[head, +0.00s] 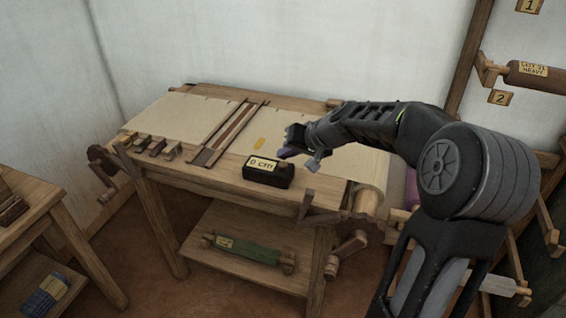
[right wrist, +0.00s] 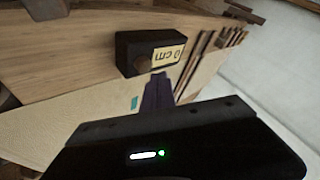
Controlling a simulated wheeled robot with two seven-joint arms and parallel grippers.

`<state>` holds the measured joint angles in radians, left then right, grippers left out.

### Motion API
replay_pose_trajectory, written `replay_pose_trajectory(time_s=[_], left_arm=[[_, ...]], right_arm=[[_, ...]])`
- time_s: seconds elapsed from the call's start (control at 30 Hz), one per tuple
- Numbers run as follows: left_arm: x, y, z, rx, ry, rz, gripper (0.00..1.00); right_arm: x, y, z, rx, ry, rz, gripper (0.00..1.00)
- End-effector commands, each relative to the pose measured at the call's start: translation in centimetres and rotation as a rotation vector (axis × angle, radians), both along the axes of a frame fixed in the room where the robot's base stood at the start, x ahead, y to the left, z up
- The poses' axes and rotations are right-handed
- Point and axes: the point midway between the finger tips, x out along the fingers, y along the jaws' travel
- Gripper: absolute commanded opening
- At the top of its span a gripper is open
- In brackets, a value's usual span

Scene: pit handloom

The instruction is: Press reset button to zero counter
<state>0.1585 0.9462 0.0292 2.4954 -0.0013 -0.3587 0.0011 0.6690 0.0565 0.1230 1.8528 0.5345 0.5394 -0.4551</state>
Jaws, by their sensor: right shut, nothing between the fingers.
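The counter (head: 268,176) is a small black box on the loom's front wooden board, with a pale label reading "0 cm". A brownish round knob (right wrist: 142,66), which looks like the reset button, is on the box beside the label. My right gripper (head: 286,152) is shut and empty, just above and behind the counter. In the right wrist view its dark purple fingertips (right wrist: 158,77) are close to the knob; I cannot tell whether they touch. My left gripper is out of view.
The loom (head: 205,178) carries pale cloth (head: 178,115) and wooden bars. Several small blocks (head: 155,146) lie at its left front. A green roller (head: 248,250) rests on the lower shelf. A side table (head: 30,215) stands left; a wall rack (head: 470,50) stands right.

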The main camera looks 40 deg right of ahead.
Motion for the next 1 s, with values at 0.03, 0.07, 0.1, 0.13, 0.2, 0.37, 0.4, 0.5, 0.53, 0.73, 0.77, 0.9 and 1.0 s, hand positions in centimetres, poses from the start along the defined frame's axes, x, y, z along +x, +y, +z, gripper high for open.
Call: replay_pose_trajectory(time_s=[0.03, 0.07, 0.1, 0.13, 0.2, 0.37, 0.4, 0.5, 0.53, 0.73, 0.77, 0.9, 1.0], left_arm=[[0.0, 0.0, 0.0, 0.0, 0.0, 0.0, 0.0], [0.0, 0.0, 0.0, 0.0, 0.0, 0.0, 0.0], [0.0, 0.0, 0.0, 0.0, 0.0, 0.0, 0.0], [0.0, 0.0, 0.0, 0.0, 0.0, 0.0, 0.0], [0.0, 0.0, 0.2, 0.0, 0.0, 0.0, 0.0], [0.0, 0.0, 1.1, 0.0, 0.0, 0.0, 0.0], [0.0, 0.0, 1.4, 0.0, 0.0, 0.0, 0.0], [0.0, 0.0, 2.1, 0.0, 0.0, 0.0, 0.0], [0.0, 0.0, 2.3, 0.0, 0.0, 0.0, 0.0], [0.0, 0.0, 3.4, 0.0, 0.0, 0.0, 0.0], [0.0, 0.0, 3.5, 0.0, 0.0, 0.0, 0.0], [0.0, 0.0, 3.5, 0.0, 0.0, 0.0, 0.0], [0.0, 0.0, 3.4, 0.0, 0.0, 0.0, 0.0]], right_arm=[[0.0, 0.0, 0.0, 0.0, 0.0, 0.0, 0.0], [0.0, 0.0, 0.0, 0.0, -0.001, -0.001, 0.0], [0.0, 0.0, 0.0, 0.0, -0.001, -0.001, 0.0], [0.0, 0.0, 0.0, 0.0, -0.001, -0.001, 0.0], [0.0, 0.0, 0.2, 0.0, -0.001, -0.001, 0.0], [0.0, 0.0, 1.5, 0.0, -0.002, -0.001, 0.0], [0.0, 0.0, 1.9, 0.0, -0.002, -0.001, 0.0], [0.0, 0.0, 3.0, 0.0, -0.002, -0.001, 0.0], [0.0, 0.0, 3.3, 0.0, -0.002, -0.001, 0.0], [0.0, 0.0, 4.9, -0.001, -0.002, -0.001, 0.0], [0.0, 0.0, 5.0, 0.0, -0.001, -0.001, 0.0], [0.0, 0.0, 5.1, 0.0, -0.001, -0.001, 0.0], [0.0, 0.0, 5.0, 0.0, -0.001, -0.001, 0.0]])
